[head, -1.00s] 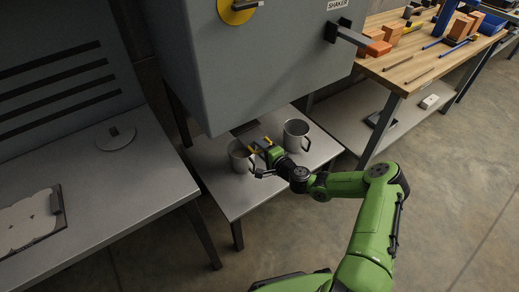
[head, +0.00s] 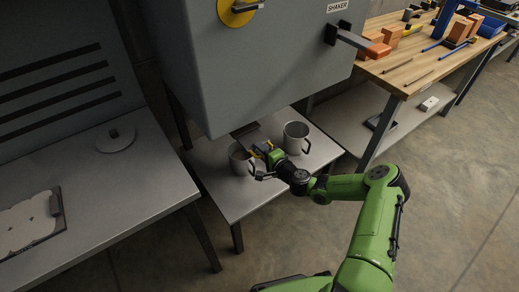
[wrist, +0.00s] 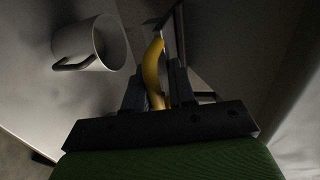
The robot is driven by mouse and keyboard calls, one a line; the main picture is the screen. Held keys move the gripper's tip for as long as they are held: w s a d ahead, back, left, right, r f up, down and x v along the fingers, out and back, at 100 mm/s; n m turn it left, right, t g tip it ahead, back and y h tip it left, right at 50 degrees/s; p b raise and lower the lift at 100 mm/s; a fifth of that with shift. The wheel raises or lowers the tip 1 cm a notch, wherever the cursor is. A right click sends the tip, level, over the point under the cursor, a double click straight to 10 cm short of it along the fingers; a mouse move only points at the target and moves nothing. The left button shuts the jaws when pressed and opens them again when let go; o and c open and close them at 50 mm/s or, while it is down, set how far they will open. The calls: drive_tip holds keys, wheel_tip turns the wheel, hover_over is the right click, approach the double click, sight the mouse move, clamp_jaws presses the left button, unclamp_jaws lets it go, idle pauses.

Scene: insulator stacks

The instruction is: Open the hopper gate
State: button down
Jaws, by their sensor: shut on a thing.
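The hopper is a grey box (head: 265,60) labelled SHAKER above a low table. Under its lower edge, the end of a dark flat plate (head: 244,130) shows; it may be the gate. My gripper (head: 262,151) is just below that edge, above the low table. In the wrist view, my gripper (wrist: 155,88) is shut on a curved yellow handle (wrist: 152,68), which stands between the two dark fingers. A dark bar or plate edge lies beyond the handle. How far the gate is open cannot be made out.
Two grey mugs stand on the low table (head: 235,205): the left mug (head: 238,160) close beside my gripper, the right mug (head: 295,137) behind it. A grey lever (head: 350,36) and a yellow disc (head: 236,13) project from the box. A wooden workbench (head: 418,55) stands at right.

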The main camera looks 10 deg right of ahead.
drive_tip(key=f+v, duration=0.1)
drive_tip(key=v, duration=0.5)
drive_tip(key=shift+s+f, duration=0.2)
drive_tip(key=shift+f, duration=0.3)
drive_tip(key=c, duration=1.2)
unclamp_jaws()
drive_tip(key=shift+o, duration=0.2)
drive_tip(key=shift+w, duration=0.1)
drive_tip(key=shift+r, duration=0.1)
drive_tip(key=p+v, duration=0.2)
drive_tip(key=v, duration=1.3)
drive_tip(key=shift+s, duration=0.25)
